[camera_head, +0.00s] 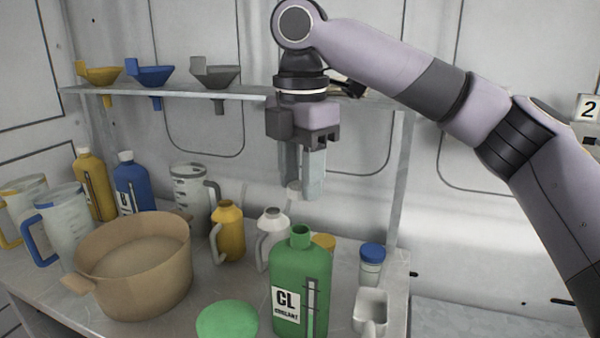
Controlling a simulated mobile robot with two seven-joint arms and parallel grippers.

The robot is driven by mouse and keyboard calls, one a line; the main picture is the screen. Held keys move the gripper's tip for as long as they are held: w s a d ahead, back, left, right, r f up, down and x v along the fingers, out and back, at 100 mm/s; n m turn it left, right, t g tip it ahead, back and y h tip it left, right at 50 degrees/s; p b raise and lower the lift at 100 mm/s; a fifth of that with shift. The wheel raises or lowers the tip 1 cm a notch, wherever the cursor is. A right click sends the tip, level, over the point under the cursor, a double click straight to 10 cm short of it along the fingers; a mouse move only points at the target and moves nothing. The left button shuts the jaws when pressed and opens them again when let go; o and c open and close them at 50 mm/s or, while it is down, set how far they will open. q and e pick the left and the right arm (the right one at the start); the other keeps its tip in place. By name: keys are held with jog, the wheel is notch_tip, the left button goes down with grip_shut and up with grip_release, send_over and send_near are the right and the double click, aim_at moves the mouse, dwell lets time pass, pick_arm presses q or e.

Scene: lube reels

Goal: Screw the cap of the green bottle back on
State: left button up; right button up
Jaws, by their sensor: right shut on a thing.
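The green bottle (297,283) stands upright on the worktop at the front, with a "CL COOLANT" label. Its neck (300,234) points up and looks uncapped. My right gripper (303,190) points down above the bottle, with a clear gap to the neck. It is shut on a small pale thing (294,189), which looks like the cap and is mostly hidden by the fingers. My left gripper is not in view.
A tan pot (135,265), a green round thing (227,320) and a white container (370,311) surround the bottle. A yellow can (228,232), a white can (270,236) and a blue-lidded jar (371,264) stand behind. Funnels (149,74) hang in the shelf (180,92).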

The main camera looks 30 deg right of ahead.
jog(key=shift+f, duration=2.85)
jog(key=shift+f, duration=0.6)
jog(key=m, duration=0.5)
dwell(0.5)
jog(key=shift+m, duration=2.7)
